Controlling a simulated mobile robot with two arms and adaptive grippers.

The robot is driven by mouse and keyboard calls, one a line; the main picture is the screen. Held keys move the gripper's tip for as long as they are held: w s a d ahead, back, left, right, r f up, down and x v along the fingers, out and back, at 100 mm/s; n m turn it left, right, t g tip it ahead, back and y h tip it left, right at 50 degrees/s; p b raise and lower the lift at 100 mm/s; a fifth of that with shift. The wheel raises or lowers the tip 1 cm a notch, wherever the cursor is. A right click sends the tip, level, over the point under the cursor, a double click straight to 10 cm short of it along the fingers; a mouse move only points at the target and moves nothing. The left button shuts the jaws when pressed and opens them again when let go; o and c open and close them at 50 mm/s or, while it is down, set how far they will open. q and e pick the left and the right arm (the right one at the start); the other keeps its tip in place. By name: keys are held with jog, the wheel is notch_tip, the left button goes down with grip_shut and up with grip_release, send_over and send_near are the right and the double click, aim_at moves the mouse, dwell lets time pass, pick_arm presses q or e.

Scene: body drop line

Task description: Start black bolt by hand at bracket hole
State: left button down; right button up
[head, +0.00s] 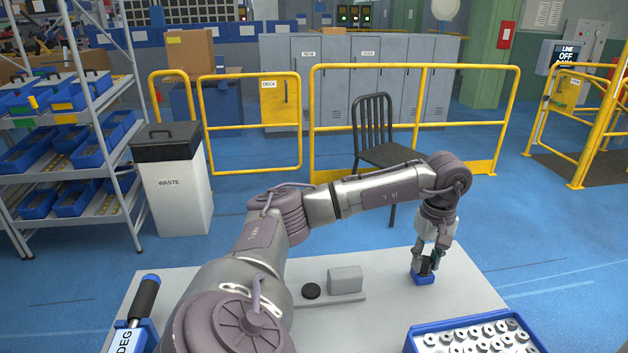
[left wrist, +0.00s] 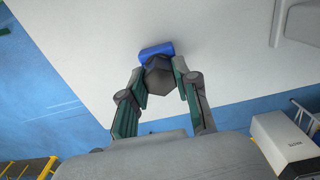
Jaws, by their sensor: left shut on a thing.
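My left gripper (head: 427,263) points down near the table's right side, shut on a dark bolt (head: 427,266). The left wrist view shows the bolt's dark hexagonal head (left wrist: 159,80) between the two fingers of the gripper (left wrist: 161,88). The bolt is at a small blue block (head: 424,279) on the table, which also shows just beyond the head (left wrist: 156,50). I cannot tell whether the bolt sits in the block or just above it. I cannot make out a bracket hole. My right gripper is out of view.
A blue tray (head: 410,345) of several metal rings is front right; a black-handled tool (head: 146,297) is front left. Yellow rails and a chair (head: 374,130) stand behind.

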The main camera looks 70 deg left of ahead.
aim_at(426, 260)
pick_arm(q)
jog(key=shift+r+p, duration=2.7)
jog(key=shift+r, duration=0.8)
